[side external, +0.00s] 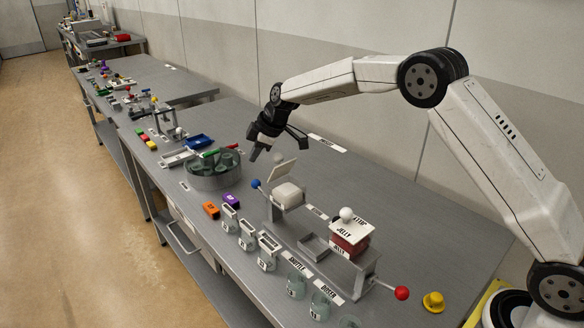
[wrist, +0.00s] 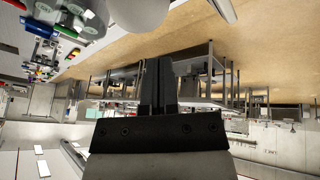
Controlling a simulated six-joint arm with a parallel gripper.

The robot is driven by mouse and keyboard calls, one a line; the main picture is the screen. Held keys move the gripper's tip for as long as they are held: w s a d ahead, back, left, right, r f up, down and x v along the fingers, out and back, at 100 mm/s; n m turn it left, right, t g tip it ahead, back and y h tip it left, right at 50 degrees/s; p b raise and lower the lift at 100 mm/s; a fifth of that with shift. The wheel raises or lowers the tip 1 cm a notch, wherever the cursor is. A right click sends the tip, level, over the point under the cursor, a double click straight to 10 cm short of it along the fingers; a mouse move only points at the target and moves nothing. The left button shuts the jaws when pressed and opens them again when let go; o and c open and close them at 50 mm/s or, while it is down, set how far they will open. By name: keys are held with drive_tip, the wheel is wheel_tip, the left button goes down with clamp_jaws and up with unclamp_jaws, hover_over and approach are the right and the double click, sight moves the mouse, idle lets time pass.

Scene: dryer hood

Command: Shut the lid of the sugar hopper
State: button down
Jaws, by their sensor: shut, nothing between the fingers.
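The sugar hopper (side external: 288,196), which I take to be the one heaped with white, stands at the left end of a grey stand in the side view. Its pale lid (side external: 283,170) is raised and tilted up at the back, so the hopper is open. A blue ball knob (side external: 256,183) is on a rod at its left. My gripper (side external: 253,156) is above and to the left of the lid, apart from it, pointing down. In the wrist view my gripper (wrist: 158,62) has its fingers together, with nothing between them. A pale shape at the top edge there is cut off and unclear.
The jelly hopper (side external: 349,238) stands right of the sugar hopper, with a white-knobbed lid. A red ball knob (side external: 402,293) sticks out at the stand's right. A round grey tray (side external: 213,178) stands left; several glass jars line the front edge.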

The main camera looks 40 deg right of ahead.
sight(279, 160)
drive_tip(key=shift+s+d, duration=0.55)
drive_tip(key=shift+d, duration=0.25)
drive_tip(key=shift+s+d, duration=0.5)
drive_tip(key=shift+d, duration=0.3)
drive_tip(key=shift+s+f, duration=0.15)
drive_tip(key=shift+s, duration=0.95)
drive_tip(key=shift+s+f+t, duration=0.15)
drive_tip(key=shift+s+t, duration=0.5)
drive_tip(key=shift+t, duration=0.05)
drive_tip(key=shift+s+f, duration=0.45)
drive_tip(key=shift+s, duration=0.3)
drive_tip(key=shift+s+f, duration=0.45)
drive_tip(key=shift+s, duration=0.3)
drive_tip(key=shift+s+f, duration=0.85)
drive_tip(key=shift+f, duration=0.3)
drive_tip(key=shift+w+d, duration=0.1)
drive_tip(key=shift+w, duration=0.7)
